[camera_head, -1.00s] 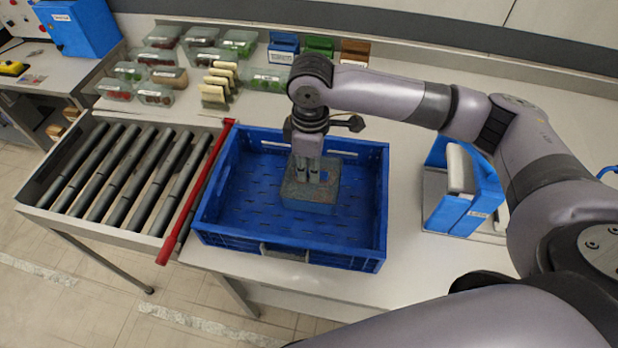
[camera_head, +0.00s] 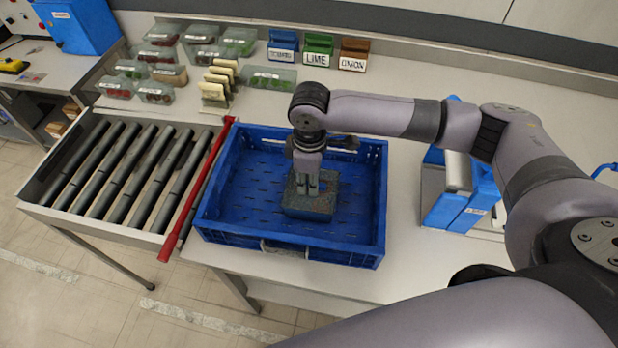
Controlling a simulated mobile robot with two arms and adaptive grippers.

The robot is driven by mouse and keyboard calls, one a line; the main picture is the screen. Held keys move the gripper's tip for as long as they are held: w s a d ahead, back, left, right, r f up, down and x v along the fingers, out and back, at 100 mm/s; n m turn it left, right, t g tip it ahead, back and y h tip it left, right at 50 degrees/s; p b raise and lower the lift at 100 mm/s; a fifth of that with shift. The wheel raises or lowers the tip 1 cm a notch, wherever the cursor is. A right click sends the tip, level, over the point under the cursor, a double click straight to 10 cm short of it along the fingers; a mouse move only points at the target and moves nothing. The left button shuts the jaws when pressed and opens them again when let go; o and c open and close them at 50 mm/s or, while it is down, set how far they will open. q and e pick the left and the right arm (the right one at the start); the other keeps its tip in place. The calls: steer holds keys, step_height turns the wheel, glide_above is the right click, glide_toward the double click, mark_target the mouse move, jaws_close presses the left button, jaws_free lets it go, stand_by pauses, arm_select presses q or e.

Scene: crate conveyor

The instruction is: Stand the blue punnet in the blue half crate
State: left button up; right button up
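The blue half crate (camera_head: 218,187) stands on the table in the middle of the view, open at the top with a slotted floor. A dull grey-blue punnet (camera_head: 313,207) with a mottled top is inside its walls, right of the crate's middle, and looks upright. My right gripper (camera_head: 307,190) points down over it, its two fingers close together on the punnet's top part. I cannot tell whether the punnet's underside touches the crate floor. My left gripper is out of view.
A red bar (camera_head: 197,190) runs between the crate and the roller conveyor (camera_head: 125,180). Several filled punnets (camera_head: 155,93) and blue, green and brown labelled holders (camera_head: 318,48) stand behind. A blue and grey device (camera_head: 460,195) stands right of the crate.

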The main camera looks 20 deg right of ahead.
steer(key=shift+o, duration=0.8)
steer(key=shift+r, duration=0.25)
step_height(320, 180, up, 12)
steer(key=b, duration=0.2)
steer(key=shift+b, duration=0.3)
steer(key=shift+f, duration=0.15)
